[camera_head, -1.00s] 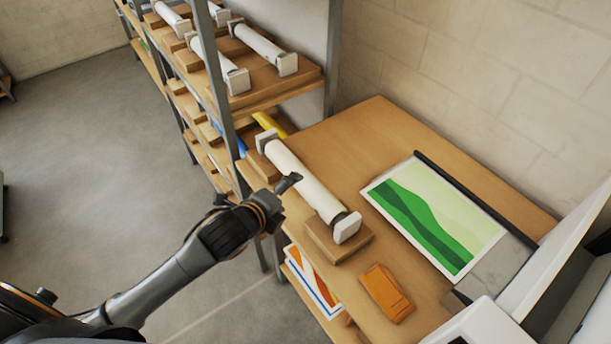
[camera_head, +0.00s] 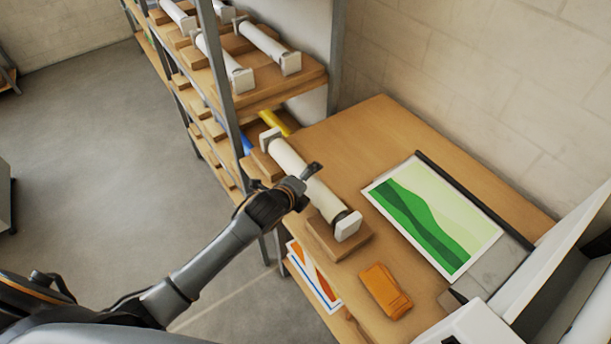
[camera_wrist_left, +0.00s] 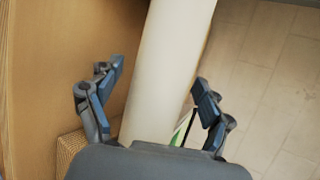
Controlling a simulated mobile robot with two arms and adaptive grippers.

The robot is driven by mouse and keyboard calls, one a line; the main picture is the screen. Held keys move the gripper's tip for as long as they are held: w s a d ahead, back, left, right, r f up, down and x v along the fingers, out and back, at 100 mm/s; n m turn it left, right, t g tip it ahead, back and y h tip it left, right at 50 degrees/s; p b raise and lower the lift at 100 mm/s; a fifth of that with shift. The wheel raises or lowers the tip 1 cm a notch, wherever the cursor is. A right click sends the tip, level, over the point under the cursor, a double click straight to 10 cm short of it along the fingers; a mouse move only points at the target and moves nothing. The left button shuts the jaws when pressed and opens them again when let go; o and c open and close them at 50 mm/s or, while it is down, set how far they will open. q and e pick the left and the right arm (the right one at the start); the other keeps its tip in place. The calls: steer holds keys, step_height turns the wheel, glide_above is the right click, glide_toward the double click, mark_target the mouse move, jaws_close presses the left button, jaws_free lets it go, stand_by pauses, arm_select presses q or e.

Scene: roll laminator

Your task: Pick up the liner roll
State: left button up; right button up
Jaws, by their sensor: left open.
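The liner roll (camera_head: 289,160) is a white cylinder lying on wooden blocks with white square end pieces, on the wooden table. My left gripper (camera_head: 314,170) is over the middle of the roll in the head view and hides part of it. In the left wrist view the roll (camera_wrist_left: 170,65) runs between the two open fingers of my left gripper (camera_wrist_left: 155,90). Whether the fingers touch it cannot be told. My right gripper is not in view.
A shelf (camera_head: 275,95) with several similar rolls stands behind. A white machine (camera_head: 560,260) is at the right.

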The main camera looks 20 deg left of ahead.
arm_select(q)
jaws_close()
stand_by(0.5)
steer(key=shift+w+r, duration=0.1)
steer(key=shift+r, duration=0.05)
